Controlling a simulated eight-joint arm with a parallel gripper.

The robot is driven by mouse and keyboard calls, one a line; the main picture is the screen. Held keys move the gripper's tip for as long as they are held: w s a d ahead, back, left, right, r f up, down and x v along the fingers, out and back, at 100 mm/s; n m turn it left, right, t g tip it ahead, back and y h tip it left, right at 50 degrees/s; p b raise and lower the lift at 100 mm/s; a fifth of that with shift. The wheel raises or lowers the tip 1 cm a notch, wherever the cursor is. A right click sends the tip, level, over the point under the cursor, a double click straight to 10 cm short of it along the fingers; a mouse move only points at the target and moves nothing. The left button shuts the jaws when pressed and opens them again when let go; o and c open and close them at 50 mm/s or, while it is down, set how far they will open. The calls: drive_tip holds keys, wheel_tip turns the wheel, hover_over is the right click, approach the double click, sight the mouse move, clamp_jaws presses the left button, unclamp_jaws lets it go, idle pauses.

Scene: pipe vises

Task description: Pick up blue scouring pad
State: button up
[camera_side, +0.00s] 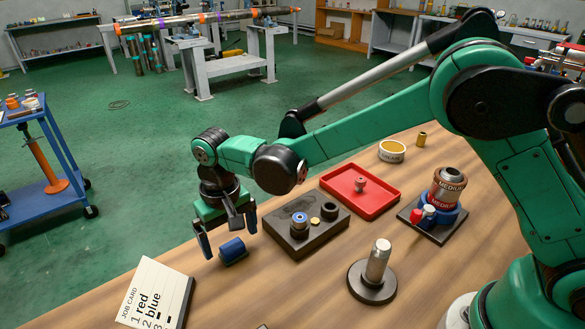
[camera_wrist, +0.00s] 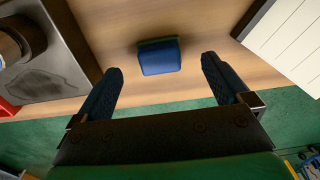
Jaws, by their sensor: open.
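The blue scouring pad (camera_side: 233,251) lies on the wooden table near its left edge, left of the dark block. It is a small blue piece with a darker edge. In the wrist view the pad (camera_wrist: 160,57) lies ahead of the fingertips, roughly centred between them. My gripper (camera_side: 228,232) points down just above and around the pad in the side view, with a finger on each side. In the wrist view my gripper (camera_wrist: 160,68) is open and empty, and the pad appears apart from both fingers.
A dark block (camera_side: 309,245) with small round parts stands close right of the pad. A white job card (camera_side: 155,293) stands at front left. Further right are a red tray (camera_side: 381,198), a metal post on a round base (camera_side: 372,280) and a can stack (camera_side: 446,192).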

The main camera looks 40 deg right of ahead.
sight(232, 246)
drive_tip(key=shift+f, duration=1.25)
clamp_jaws()
wheel_tip(232, 246, up, 20)
